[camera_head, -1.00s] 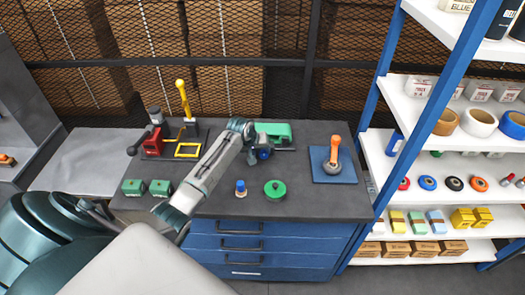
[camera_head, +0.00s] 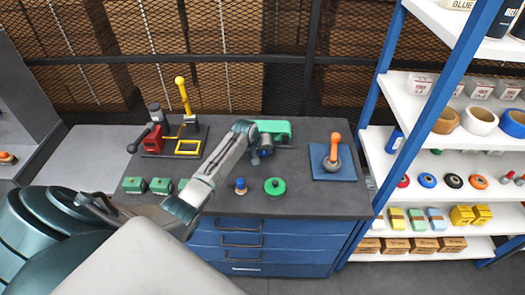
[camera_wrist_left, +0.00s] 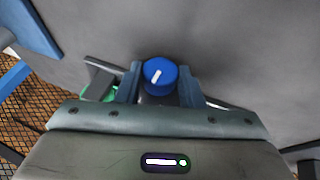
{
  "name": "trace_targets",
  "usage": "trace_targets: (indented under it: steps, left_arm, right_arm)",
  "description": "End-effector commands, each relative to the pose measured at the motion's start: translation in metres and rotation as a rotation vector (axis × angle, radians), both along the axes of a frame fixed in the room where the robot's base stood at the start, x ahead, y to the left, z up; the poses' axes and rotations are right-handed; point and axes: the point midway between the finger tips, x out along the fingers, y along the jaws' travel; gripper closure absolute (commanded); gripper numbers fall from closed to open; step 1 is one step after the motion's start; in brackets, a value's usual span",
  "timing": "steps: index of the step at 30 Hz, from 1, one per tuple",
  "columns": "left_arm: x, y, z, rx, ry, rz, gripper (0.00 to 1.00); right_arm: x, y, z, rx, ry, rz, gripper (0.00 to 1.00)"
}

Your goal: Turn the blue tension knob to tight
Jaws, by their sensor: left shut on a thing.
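The blue knob (camera_wrist_left: 154,76) with a white mark on its round top sits between the two fingers of my left gripper (camera_wrist_left: 159,86) in the left wrist view. The gripper is shut on it. The white mark slants up and to the right in that view. In the head view my left gripper (camera_head: 262,154) is down just in front of the green device (camera_head: 273,127), near the back middle of the bench. The knob is hard to tell apart from the gripper there. My right gripper is not in view.
A dark bench top (camera_head: 318,200) bears a blue-topped peg (camera_head: 240,186), a green round knob (camera_head: 274,187), an orange-handled lever on a blue plate (camera_head: 334,172), green blocks (camera_head: 160,185) and a red clamp (camera_head: 154,142). Stocked shelves (camera_head: 413,165) stand at the right.

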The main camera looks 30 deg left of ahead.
Motion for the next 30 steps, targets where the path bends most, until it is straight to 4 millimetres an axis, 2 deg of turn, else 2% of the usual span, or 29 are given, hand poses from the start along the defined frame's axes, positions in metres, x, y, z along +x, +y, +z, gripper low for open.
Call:
trace_targets:
  steps: [8,30]
  left_arm:
    - [0.0017,-0.0025,0.0011,0.073,0.045,-0.001,0.89]
    - [0.0062,-0.0088,0.0,0.527,0.322,0.0,0.89]
  right_arm:
    - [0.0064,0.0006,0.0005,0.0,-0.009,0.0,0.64]
    - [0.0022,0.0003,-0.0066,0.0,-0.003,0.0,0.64]
